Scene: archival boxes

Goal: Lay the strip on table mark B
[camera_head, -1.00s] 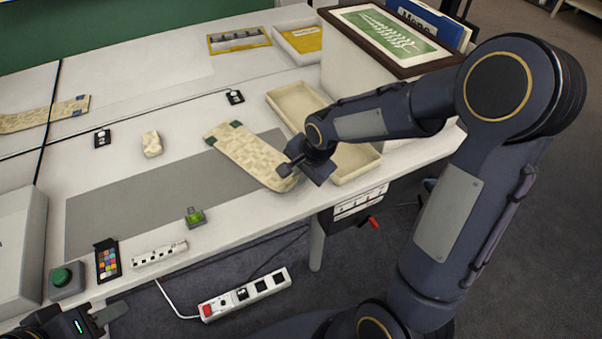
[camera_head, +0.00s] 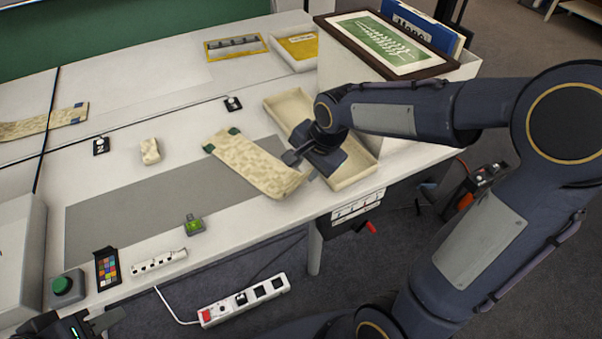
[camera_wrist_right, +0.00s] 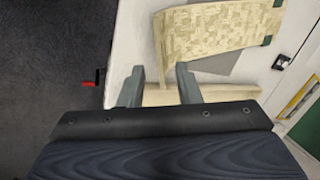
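That end looks bent. My right gripper (camera_head: 300,166) is just right of it, above the shallow beige tray (camera_head: 355,171). In the right wrist view, the fingers (camera_wrist_right: 160,82) are apart with nothing between them, and the strip (camera_wrist_right: 205,28) lies beyond them. My left gripper (camera_head: 100,322) is at the bottom left, partly cut off.
Another beige strip (camera_head: 35,124) lies at the far left. A beige block (camera_head: 150,151), green-topped item (camera_head: 194,226), colour card (camera_head: 107,267) and green button (camera_head: 64,286) are on the table. A box with a framed picture (camera_head: 392,45) stands behind the tray.

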